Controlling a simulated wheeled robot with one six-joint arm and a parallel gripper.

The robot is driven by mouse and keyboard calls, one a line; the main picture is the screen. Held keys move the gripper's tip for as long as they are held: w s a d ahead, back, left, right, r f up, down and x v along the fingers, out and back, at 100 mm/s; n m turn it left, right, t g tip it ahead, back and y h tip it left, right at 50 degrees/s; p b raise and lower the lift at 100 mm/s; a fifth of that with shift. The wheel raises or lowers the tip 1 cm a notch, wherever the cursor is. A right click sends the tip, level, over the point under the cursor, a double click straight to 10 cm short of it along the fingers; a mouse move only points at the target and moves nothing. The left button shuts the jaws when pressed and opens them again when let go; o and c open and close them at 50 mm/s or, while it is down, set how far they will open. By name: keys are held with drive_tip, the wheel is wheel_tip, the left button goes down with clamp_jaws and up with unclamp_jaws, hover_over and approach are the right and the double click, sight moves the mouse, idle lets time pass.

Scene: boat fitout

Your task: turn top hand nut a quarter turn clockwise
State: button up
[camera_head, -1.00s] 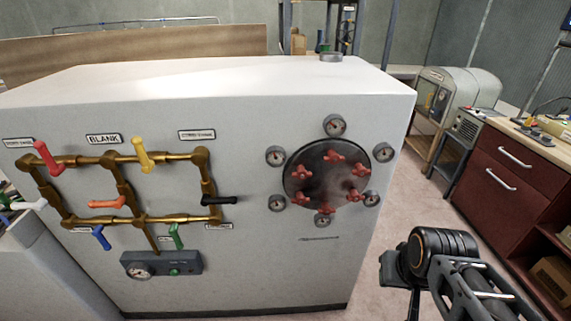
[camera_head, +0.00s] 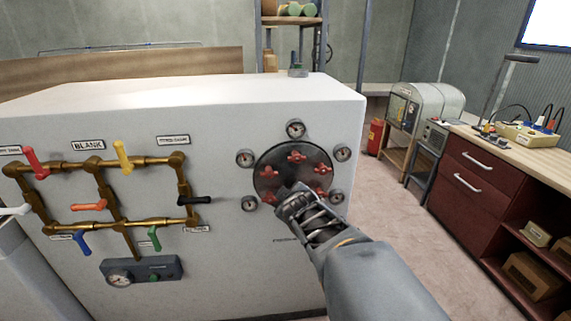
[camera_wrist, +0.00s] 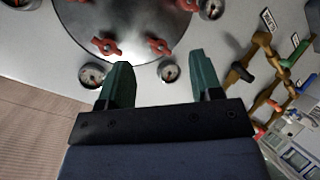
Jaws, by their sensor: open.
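The top hand nut (camera_head: 297,157) is a red winged knob near the upper edge of a round dark cover (camera_head: 287,176) on a white cabinet's front. Other red hand nuts (camera_head: 269,171) ring the cover. My gripper (camera_head: 285,195) is in front of the cover's lower part, below the top nut, and hides some lower nuts. In the wrist view its two dark green fingers (camera_wrist: 157,78) are apart with nothing between them. Two red nuts, one at left (camera_wrist: 105,46) and one at right (camera_wrist: 158,46), show beyond the fingertips; I cannot tell which is the top one.
Several round gauges (camera_head: 295,129) surround the cover closely. Brass pipes with coloured handles (camera_head: 122,155) are to the left on the white cabinet (camera_head: 230,110). A dark red drawer bench (camera_head: 480,170) stands at right. The floor (camera_head: 400,205) between is clear.

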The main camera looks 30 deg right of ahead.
sight(294, 160)
drive_tip(key=w+d+r+n+t+y+b, duration=0.1)
drive_tip(key=d+r+n+t+y+b, duration=0.2)
drive_tip(key=d+n+t, duration=0.75)
drive_tip(key=w+g+p, duration=0.1)
drive_tip(key=w, duration=0.3)
drive_tip(key=w+n+g+p, duration=0.1)
drive_tip(key=w, duration=0.3)
drive_tip(key=w+n+g+y+p, duration=0.1)
drive_tip(key=w, duration=0.4)
drive_tip(key=shift+w+a+f+g+p, duration=0.1)
drive_tip(key=shift+a+f+g+p, duration=0.05)
drive_tip(key=shift+a+g+p, duration=0.15)
drive_tip(key=c, duration=0.9)
